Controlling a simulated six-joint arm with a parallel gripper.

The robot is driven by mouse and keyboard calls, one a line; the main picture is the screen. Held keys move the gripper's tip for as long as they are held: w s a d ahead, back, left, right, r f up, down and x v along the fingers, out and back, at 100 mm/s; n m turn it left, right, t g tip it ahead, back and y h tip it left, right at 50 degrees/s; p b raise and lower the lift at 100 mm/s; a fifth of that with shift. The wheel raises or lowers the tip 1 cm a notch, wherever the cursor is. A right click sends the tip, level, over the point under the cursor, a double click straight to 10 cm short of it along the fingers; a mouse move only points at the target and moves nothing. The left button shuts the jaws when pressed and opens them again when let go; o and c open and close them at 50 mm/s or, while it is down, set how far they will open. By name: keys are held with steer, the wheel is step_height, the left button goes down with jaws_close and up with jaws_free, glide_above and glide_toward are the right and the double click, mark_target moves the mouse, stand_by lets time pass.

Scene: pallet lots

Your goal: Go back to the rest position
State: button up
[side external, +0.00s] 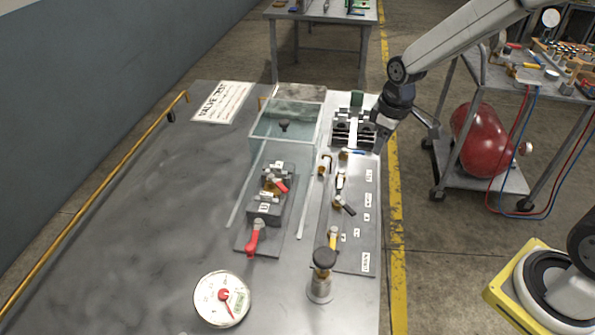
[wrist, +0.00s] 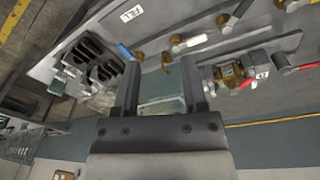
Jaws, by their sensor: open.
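My gripper (side external: 366,130) is at the far right edge of the bench, beside a rack of dark blocks (side external: 350,112). In the wrist view my gripper (wrist: 160,68) has its two fingers apart. The clear tank (wrist: 162,88) shows between and beyond the fingers; nothing is seen held. The rack (wrist: 92,62) also shows left of the fingers there. The exact gap between gripper and rack cannot be told.
The clear tank (side external: 265,128) stands left of the rack. Nearer are red-handled valves (side external: 254,238), a labelled valve panel (side external: 355,258), a black-knobbed post (side external: 321,285) and a gauge (side external: 222,298). A cart (side external: 480,170) with a red vessel (side external: 482,138) stands right. The bench's left side is mostly clear.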

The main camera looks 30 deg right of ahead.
steer(key=s+a+m, duration=0.1)
steer(key=s+m, duration=0.1)
steer(key=s, duration=0.4)
steer(key=s+a+m+t, duration=0.1)
steer(key=s+a+m, duration=0.1)
steer(key=s, duration=0.5)
steer(key=shift+m, duration=0.3)
